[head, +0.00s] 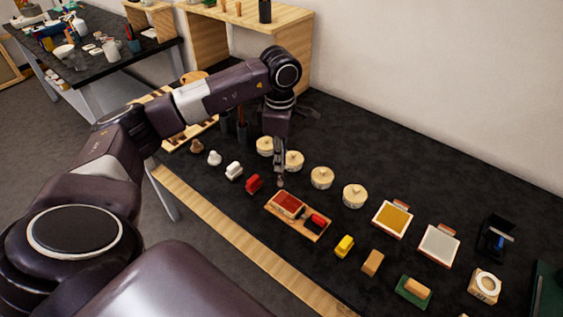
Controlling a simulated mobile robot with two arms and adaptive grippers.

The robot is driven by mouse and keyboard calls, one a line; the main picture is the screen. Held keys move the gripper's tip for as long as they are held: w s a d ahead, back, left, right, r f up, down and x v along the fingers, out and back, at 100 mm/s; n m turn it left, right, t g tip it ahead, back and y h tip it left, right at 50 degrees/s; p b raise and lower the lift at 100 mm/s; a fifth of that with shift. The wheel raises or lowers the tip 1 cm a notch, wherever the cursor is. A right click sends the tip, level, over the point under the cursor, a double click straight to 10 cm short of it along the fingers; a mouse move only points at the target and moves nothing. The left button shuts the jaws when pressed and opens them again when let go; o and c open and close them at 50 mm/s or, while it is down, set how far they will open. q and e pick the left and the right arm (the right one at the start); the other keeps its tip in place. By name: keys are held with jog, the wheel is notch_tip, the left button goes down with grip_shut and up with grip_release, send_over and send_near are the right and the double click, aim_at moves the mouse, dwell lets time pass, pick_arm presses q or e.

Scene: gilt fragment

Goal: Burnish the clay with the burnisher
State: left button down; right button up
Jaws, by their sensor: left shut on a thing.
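My left gripper (280,165) reaches down over the dark table and is shut on a thin tool, which looks like the burnisher (280,183); it is small and partly hidden by the fingers. The tool hangs roughly upright. Its lower end is just behind the reddish-brown clay (288,203), and I cannot tell whether they touch. The clay sits at the left end of a wooden board (299,231). A red and black piece (315,220) lies on the same board to its right. My right gripper is not in view.
Several lidded pots (321,177) stand in a row behind the board. A red block (254,183) and white pieces lie to its left; a yellow block (344,246) and a tan block (372,262) lie to its right. A wooden shelf (285,25) stands at the back.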

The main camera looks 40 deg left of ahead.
pick_arm(q)
jog(key=shift+a+r+p, duration=0.15)
jog(key=shift+r+p, duration=0.15)
jog(key=shift+r, duration=0.3)
jog(key=shift+a+r+p, duration=0.15)
jog(key=shift+r+p, duration=0.15)
jog(key=shift+r, duration=0.3)
jog(key=shift+d+r, duration=0.2)
jog(key=shift+r, duration=0.1)
jog(key=shift+a+f, duration=0.1)
